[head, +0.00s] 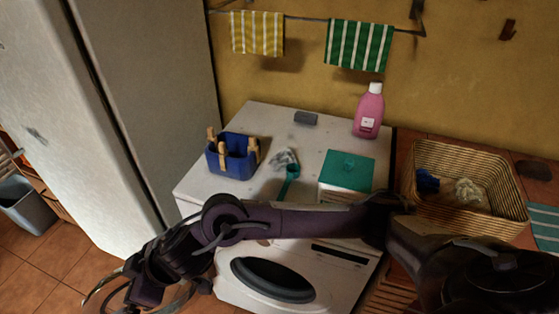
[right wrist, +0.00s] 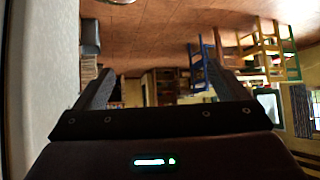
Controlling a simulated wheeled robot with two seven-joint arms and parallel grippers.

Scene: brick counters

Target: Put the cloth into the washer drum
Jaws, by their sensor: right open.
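The white washer (head: 245,115) stands in the middle of the head view. Its round dark door (head: 272,279) is on the front and looks shut; the drum inside is hidden. A small crumpled whitish cloth (head: 285,157) lies on the washer top by a teal scoop (head: 291,176). Another crumpled pale cloth (head: 467,192) and a blue one (head: 427,181) lie in the wicker basket (head: 508,181). My right arm crosses in front of the washer. My right gripper, at lower left, shows open and empty in the right wrist view (right wrist: 152,82). My left gripper is out of view.
A blue peg box (head: 231,158), a grey block (head: 305,118), a teal-lidded box (head: 347,169) and a pink bottle (head: 369,112) stand on the washer. A fridge (head: 155,80) stands at left. Striped towels (head: 257,33) hang on the rail.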

